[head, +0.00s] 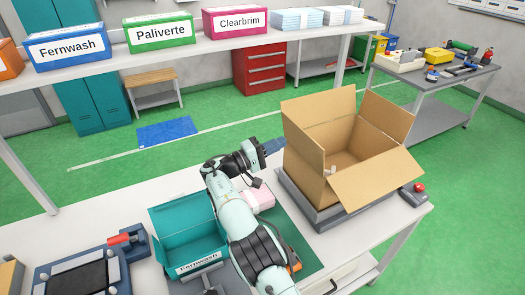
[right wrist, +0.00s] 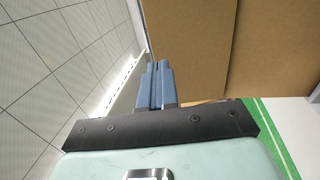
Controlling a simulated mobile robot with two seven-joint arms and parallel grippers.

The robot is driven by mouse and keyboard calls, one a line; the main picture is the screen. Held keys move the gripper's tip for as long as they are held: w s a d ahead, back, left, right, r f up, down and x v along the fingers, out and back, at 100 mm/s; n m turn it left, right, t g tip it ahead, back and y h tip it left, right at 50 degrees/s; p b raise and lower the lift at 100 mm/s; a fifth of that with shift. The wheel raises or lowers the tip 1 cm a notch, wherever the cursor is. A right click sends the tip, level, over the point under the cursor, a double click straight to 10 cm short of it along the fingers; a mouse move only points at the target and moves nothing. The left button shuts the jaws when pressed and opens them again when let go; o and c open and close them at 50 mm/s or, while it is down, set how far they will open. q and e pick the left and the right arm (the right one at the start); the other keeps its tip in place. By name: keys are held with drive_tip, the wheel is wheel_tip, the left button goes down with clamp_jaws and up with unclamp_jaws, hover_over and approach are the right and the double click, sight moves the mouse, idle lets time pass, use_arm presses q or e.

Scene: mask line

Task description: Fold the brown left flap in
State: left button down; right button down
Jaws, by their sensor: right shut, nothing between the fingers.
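The brown carton (head: 325,185) stands open at the right of the bench, on a dark grey platform (head: 320,215). Its left flap (head: 303,147) stands up, roughly upright. The back flap (head: 318,108) and right flap (head: 388,115) also stand up, and the front flap (head: 376,180) slopes outward and down. My right gripper (head: 273,146) is shut and empty, just outside the left flap. In the right wrist view its blue fingers (right wrist: 157,82) are together, beside brown cardboard (right wrist: 190,50); I cannot tell whether they touch it. My left gripper is not in view.
A teal Fernwash box (head: 185,232) stands open left of my right arm, with a pale pink box (head: 259,200) near the arm. A red button (head: 419,187) is right of the carton. A shelf (head: 200,45) with labelled boxes crosses behind.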

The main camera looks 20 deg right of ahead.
sight(301, 132)
drive_tip(key=d, duration=0.3)
drive_tip(key=d+r, duration=0.1)
drive_tip(key=d, duration=0.1)
drive_tip(key=shift+w+d, duration=0.15)
drive_tip(key=shift+w, duration=0.15)
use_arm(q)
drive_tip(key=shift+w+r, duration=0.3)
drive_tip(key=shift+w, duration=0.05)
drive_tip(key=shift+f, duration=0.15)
use_arm(e)
drive_tip(key=shift+s, duration=0.1)
